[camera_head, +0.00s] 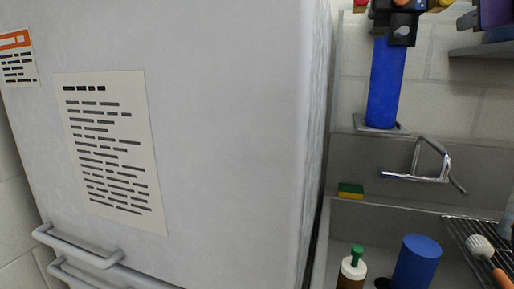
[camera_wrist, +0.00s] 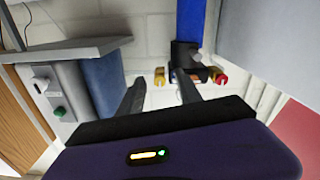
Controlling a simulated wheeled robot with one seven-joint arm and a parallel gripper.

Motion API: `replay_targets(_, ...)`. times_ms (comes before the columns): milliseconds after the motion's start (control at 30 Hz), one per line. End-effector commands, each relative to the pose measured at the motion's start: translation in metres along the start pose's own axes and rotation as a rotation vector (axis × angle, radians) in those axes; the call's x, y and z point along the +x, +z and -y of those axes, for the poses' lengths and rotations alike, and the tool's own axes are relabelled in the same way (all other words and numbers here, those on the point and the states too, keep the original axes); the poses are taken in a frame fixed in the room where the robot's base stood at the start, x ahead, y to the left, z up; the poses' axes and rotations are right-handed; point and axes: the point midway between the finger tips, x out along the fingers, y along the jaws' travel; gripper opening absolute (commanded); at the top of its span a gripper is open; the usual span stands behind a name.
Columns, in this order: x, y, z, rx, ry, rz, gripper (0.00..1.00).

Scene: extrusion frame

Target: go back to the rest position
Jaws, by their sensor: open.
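My gripper (camera_wrist: 160,81) is open, with its two dark fingers apart and nothing held between them. Its purple body fills the bottom of the wrist view, and a purple part of it shows at the top right corner of the head view. Beyond the fingers is a black fitting (camera_wrist: 184,55) with yellow and red knobs on a blue pipe (camera_wrist: 191,20). The same fitting (camera_head: 402,28) is cut by the top edge of the head view, above the upright blue pipe (camera_head: 385,85). I cannot tell the exact gap between fingers and fitting.
A large fridge (camera_head: 220,120) stands close on the left. To its right are a sink with a faucet (camera_head: 420,165), a sponge (camera_head: 350,190), a bottle (camera_head: 353,264), a blue cylinder (camera_head: 416,262) and a rack (camera_head: 470,238). A shelf (camera_wrist: 65,50) juts out beside my gripper.

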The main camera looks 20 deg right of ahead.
Motion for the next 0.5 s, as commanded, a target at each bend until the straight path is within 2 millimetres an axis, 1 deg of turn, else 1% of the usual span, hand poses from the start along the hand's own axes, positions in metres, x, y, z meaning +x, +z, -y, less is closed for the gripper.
replay_targets(67, 0.000, -0.003, 0.001, -0.004, -0.002, -0.011, 0.41)
replay_targets(267, -0.002, -0.025, 0.003, -0.011, -0.009, -0.102, 0.41)
replay_targets(367, -0.005, -0.038, 0.003, -0.015, -0.013, -0.159, 0.41)
replay_targets(500, -0.013, -0.061, 0.004, -0.018, -0.018, -0.261, 0.41)
